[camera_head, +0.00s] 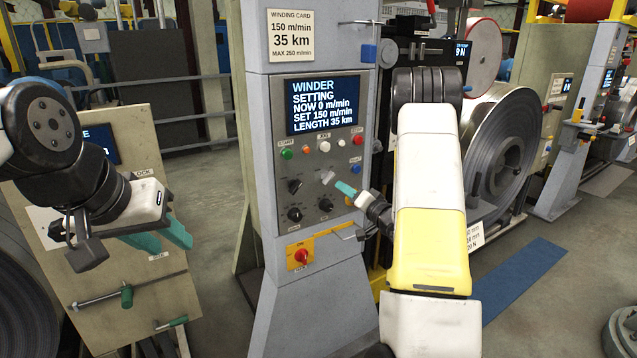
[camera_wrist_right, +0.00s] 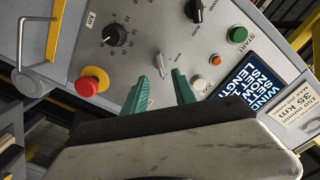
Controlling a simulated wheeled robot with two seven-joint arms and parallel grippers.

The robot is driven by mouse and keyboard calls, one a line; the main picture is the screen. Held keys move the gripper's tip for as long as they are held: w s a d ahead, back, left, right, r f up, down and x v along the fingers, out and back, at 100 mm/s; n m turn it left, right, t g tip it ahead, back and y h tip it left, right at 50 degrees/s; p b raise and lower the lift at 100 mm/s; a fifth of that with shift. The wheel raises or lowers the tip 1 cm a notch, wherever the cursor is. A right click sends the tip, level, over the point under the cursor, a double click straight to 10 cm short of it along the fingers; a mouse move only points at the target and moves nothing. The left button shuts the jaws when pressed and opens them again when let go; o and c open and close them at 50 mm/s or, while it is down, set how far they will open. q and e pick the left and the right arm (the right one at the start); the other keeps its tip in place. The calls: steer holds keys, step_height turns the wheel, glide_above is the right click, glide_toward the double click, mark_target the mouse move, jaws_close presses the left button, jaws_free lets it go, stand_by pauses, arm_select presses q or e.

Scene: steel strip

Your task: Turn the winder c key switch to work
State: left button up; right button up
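The winder panel (camera_head: 318,230) is on a grey column in the middle of the head view, under a screen (camera_head: 322,103) reading "WINDER SETTING". The key switch (camera_head: 327,178) is a small silver key on its right half; it shows clearer in the right wrist view (camera_wrist_right: 161,65). My right gripper (camera_head: 345,189) is at the panel. Its teal fingers (camera_wrist_right: 161,78) are apart, with the key between and just beyond the tips; contact cannot be told. The key's pointed position is unclear. My left gripper (camera_head: 162,238) is open and empty, in front of another cabinet at left.
Black knobs (camera_wrist_right: 115,35) (camera_wrist_right: 195,11), a red mushroom button (camera_wrist_right: 92,82) and a green button (camera_wrist_right: 238,34) surround the key. A yellow plate with a red switch (camera_head: 300,257) is lower on the column. A steel coil (camera_head: 500,150) stands behind my right arm.

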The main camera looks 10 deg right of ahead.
mark_target(331, 180)
steer(key=x, duration=0.7)
steer(key=shift+w, duration=0.1)
steer(key=shift+c, duration=0.4)
jaws_close()
